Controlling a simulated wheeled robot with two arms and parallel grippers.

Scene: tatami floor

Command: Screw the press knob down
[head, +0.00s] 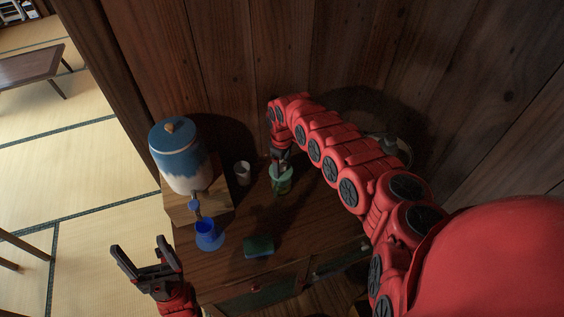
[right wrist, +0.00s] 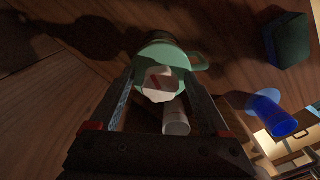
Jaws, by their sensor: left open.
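A green round press (head: 282,180) stands on the wooden cabinet top near the back wall. It also shows in the right wrist view (right wrist: 165,58), with a pale knob (right wrist: 162,84) on its top. My right gripper (head: 281,158) reaches down over the press and hides part of it. In the right wrist view its two fingers (right wrist: 160,78) stand on either side of the knob, and green shows between the knob and the left finger. The fingers look open. My left gripper (head: 145,254) is open and empty, left of the cabinet's front.
A blue and white dispenser (head: 183,158) stands on a wooden box at the left, with a blue cup (head: 208,236) by its spout. A white cup (head: 243,173) stands left of the press. A dark green block (head: 259,246) lies near the front edge. Wooden walls close off the back.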

